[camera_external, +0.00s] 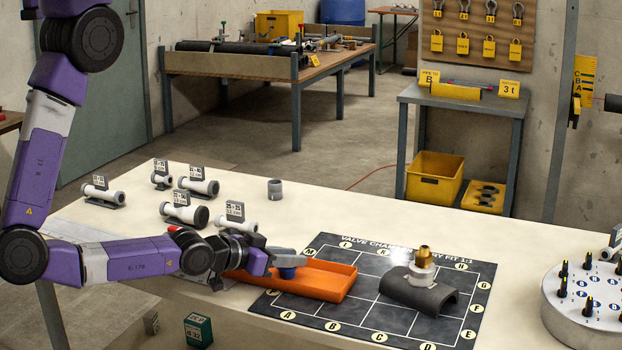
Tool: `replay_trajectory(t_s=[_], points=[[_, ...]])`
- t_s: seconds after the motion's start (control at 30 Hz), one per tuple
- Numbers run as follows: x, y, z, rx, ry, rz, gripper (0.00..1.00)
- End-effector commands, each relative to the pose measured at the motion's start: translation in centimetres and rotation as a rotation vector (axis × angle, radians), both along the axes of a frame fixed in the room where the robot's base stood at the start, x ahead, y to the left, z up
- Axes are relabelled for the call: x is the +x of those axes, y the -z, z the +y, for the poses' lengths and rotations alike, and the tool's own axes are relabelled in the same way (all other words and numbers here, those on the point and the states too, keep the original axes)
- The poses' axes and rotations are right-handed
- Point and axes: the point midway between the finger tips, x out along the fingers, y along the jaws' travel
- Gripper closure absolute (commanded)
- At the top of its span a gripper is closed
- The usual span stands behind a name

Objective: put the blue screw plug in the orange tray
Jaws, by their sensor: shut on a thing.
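The orange tray (328,293) lies on the white table, at the left edge of the dark chart mat. My gripper (288,259) reaches in from the left, low over the tray's left part. It is shut on the blue screw plug (287,272), whose blue side shows just below the grey fingers. The fingers and wrist hide part of the plug and the tray's left end. I cannot tell whether the plug touches the tray floor.
The mat (390,325) carries a dark half-pipe saddle (419,293) with a white and brass fitting (424,262), right of the tray. Labelled pipe pieces (185,213) and a grey ring (274,190) stand behind my arm. A round pegged stand (585,310) is at far right.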

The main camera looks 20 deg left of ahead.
Motion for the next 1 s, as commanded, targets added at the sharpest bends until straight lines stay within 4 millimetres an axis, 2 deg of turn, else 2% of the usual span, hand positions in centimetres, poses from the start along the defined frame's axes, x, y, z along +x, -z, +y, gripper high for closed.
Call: replay_trajectory(t_s=[0.2, 0.23, 0.33, 0.73, 0.87, 1.0], points=[[0.0, 0.3, 0.0, 0.0, 0.0, 0.0, 1.0], [0.0, 0.3, 0.0, 0.0, 0.0, 0.0, 0.72], [0.0, 0.2, 0.0, 0.0, 0.0, 0.0, 0.52], [-0.1, -0.1, 0.1, 0.001, 0.0, 0.001, 0.52], [-1.4, -0.4, 0.7, 0.0, 0.001, 0.002, 0.52], [-3.5, -1.3, 1.9, 0.0, 0.002, 0.003, 0.52]])
